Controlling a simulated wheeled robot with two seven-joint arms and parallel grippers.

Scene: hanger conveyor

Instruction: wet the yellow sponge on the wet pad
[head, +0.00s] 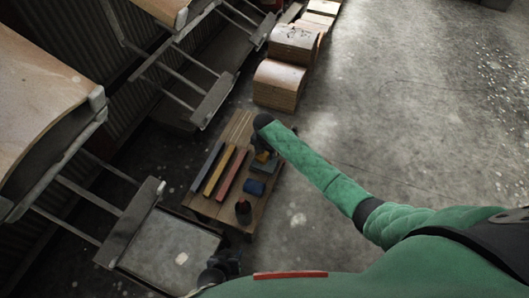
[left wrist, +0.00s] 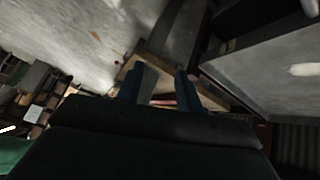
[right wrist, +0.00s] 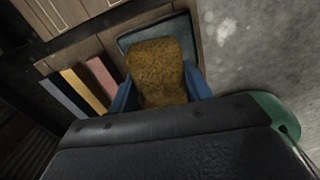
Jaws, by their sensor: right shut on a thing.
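The yellow sponge (right wrist: 158,72) is between the blue fingers of my right gripper (right wrist: 165,95), which is shut on it. In the head view a bit of the yellow sponge (head: 261,157) shows below my right gripper (head: 263,148).
A low wooden table (head: 213,207) bears grey, yellow and red bars (head: 232,174), a blue block (head: 254,187) and a dark bottle-like thing (head: 243,208). Curved wooden boxes (head: 279,84) stand behind it. Metal racks (head: 130,225) line the left. The floor (head: 400,110) to the right is clear.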

